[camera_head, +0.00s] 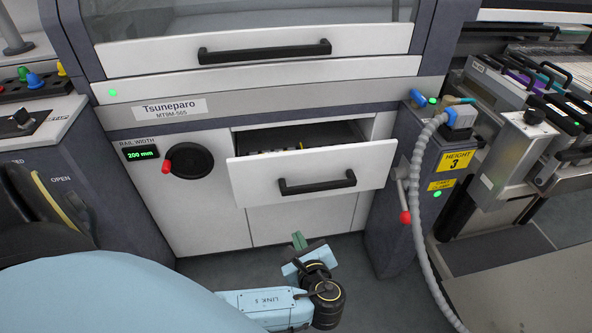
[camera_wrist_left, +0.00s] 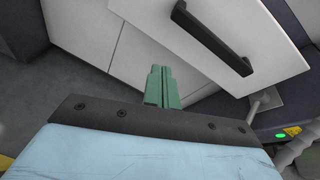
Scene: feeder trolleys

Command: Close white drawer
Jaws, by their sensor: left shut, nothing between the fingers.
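The white drawer (camera_head: 250,174) stands partly open in the machine's front, with a dark inside showing above its front panel. Its black handle (camera_head: 317,183) runs across the panel. My left gripper (camera_head: 298,240) is below the drawer front, shut and empty, apart from the panel in the head view. In the left wrist view the green fingers (camera_wrist_left: 160,86) are together, and the drawer panel (camera_wrist_left: 270,55) with its black handle (camera_wrist_left: 212,38) lies beyond them, up and to the right. My right gripper is not in view.
A grey post with a red-knobbed lever (camera_head: 405,217) stands just right of the drawer. A grey corrugated hose (camera_head: 418,200) hangs beside it. A black crank wheel with a red knob (camera_head: 190,160) is left of the drawer. The floor (camera_head: 370,275) below is clear.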

